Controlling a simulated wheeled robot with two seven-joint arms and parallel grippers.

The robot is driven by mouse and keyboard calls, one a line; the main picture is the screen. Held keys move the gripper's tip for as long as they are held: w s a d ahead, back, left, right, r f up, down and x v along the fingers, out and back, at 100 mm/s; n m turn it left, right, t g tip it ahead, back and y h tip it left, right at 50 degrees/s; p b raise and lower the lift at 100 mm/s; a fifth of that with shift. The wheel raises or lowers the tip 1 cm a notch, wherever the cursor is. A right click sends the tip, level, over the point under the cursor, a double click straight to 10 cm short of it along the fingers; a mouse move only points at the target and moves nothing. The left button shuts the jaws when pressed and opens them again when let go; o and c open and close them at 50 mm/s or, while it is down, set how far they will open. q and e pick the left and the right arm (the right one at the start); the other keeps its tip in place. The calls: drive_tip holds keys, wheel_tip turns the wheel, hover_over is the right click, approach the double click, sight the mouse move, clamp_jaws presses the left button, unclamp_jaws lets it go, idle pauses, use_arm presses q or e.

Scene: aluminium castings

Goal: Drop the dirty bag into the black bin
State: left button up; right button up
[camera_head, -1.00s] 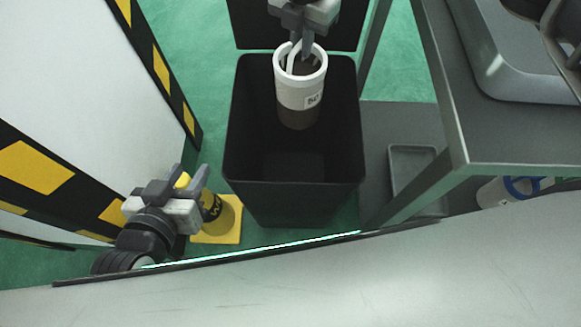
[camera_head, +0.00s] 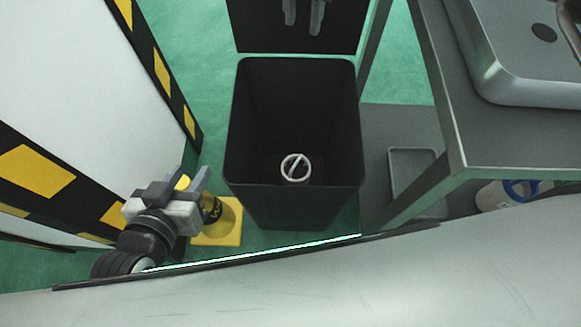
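The black bin (camera_head: 262,205) stands open on the green floor in the middle, its lid (camera_head: 255,25) tilted up behind it. The dirty bag, a small cylinder with a white ring and a bar across its top (camera_head: 295,167), lies deep inside the bin. Only its top shows clearly. My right gripper (camera_head: 303,22) is at the top edge in front of the lid, its two fingers apart and nothing between them.
A grey metal table (camera_head: 510,140) fills the right, with a grey tray (camera_head: 415,162) low beside the bin. A striped white panel (camera_head: 60,80) bounds the left.

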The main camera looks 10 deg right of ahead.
wheel_tip(320, 180, up, 9)
idle(0.6)
